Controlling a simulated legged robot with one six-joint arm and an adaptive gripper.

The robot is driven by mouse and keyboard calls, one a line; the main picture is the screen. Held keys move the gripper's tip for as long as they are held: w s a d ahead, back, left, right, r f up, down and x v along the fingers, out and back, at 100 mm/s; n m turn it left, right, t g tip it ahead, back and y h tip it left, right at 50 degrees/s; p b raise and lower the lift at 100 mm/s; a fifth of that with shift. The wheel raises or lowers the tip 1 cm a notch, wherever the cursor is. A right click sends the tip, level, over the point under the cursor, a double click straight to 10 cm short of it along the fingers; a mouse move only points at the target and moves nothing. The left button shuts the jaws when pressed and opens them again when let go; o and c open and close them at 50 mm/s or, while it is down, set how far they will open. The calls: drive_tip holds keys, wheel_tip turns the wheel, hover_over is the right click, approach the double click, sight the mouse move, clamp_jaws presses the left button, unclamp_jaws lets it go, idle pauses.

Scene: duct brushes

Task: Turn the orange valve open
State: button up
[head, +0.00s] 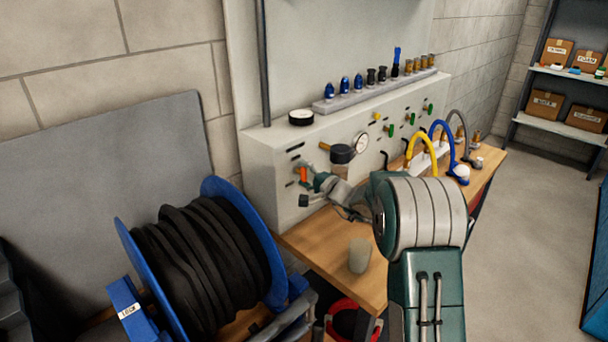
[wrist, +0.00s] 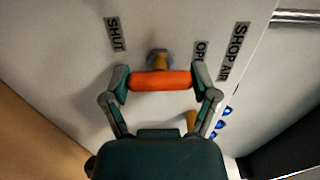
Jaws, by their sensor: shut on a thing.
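The orange valve handle (wrist: 160,81) lies crosswise between my gripper's two fingers in the wrist view. My gripper (wrist: 161,84) is shut on it, one finger at each end. The brass valve stem (wrist: 157,58) shows just above the handle, on the pale panel. A "SHUT" label (wrist: 116,33) is above left of the handle, and a partly hidden label starting "OP" (wrist: 199,50) is above right. In the head view the orange handle (head: 303,175) is small, at the panel's left part, with my gripper (head: 308,184) at it.
The panel box (head: 265,160) stands on a wooden bench (head: 330,255). A black gauge-like cylinder (head: 342,153) and a round gauge (head: 361,143) are right of the valve. A grey cup (head: 359,256) stands on the bench below my arm. A blue hose reel (head: 225,190) is close at left.

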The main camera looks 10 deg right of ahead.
drive_tip(key=shift+a+f, duration=0.1)
drive_tip(key=shift+f, duration=0.2)
drive_tip(key=o, duration=1)
drive_tip(key=shift+r, duration=0.1)
drive_tip(key=shift+s+d, duration=0.2)
drive_tip(key=shift+s, duration=0.05)
drive_tip(key=v, duration=1.1)
drive_tip(key=shift+s, duration=0.1)
